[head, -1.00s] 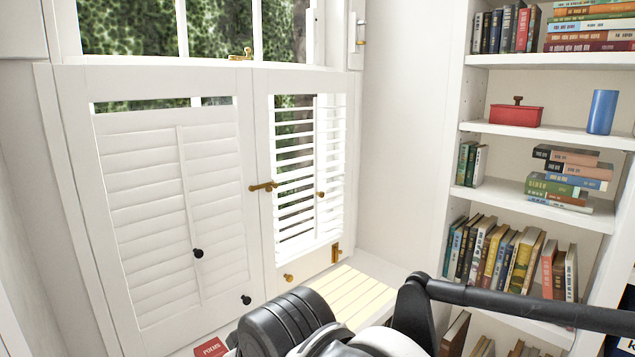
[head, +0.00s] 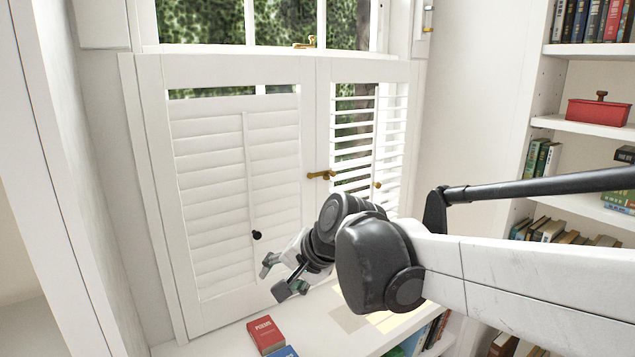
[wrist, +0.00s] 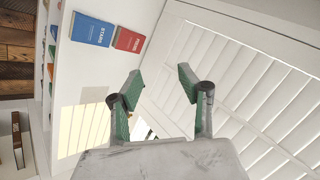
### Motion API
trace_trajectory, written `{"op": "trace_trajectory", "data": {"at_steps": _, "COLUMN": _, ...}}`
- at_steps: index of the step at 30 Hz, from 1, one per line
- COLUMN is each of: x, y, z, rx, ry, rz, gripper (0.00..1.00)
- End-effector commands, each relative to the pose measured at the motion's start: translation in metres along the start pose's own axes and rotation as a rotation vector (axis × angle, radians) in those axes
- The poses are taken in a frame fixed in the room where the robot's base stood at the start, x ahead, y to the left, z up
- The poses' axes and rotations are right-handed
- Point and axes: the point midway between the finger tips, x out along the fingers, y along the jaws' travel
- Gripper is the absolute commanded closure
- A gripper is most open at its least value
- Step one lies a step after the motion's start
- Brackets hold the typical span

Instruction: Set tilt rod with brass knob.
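The right shutter panel (head: 354,160) has open slats and a thin white tilt rod (head: 376,140) with a small brass knob (head: 377,185). The panel's lower part is hidden behind my arm. The left shutter panel (head: 208,190) has nearly closed slats and a rod (head: 247,165) with a black knob (head: 257,235). My gripper (head: 278,279) is open and empty, low in front of the left panel, left of and below the brass knob. In the wrist view, its green-padded fingers (wrist: 160,84) are spread apart; white slats lie beyond, and I cannot make out the brass knob.
A brass latch (head: 320,175) sits where the panels meet. A red book (head: 265,335) and a blue book (head: 285,352) lie on the white sill below. Bookshelves with a red box (head: 598,111) stand at the right.

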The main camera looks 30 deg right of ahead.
Motion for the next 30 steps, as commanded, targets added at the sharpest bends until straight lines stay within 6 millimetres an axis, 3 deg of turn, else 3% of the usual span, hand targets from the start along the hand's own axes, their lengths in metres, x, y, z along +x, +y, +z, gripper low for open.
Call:
{"op": "trace_trajectory", "data": {"at_steps": 1, "x": 0.003, "y": -0.004, "z": -0.021, "rx": 0.093, "ry": 0.003, "rz": -0.023, "gripper": 0.63}}
{"op": "trace_trajectory", "data": {"at_steps": 7, "x": 0.015, "y": -0.012, "z": -0.094, "rx": 0.459, "ry": -0.003, "rz": -0.136, "gripper": 0.63}}
{"op": "trace_trajectory", "data": {"at_steps": 14, "x": 0.022, "y": 0.0, "z": -0.188, "rx": 0.861, "ry": -0.022, "rz": -0.29, "gripper": 0.63}}
{"op": "trace_trajectory", "data": {"at_steps": 23, "x": 0.015, "y": 0.054, "z": -0.31, "rx": 1.346, "ry": -0.084, "rz": -0.534, "gripper": 0.63}}
{"op": "trace_trajectory", "data": {"at_steps": 30, "x": -0.007, "y": 0.127, "z": -0.397, "rx": 1.685, "ry": -0.174, "rz": -0.766, "gripper": 0.63}}
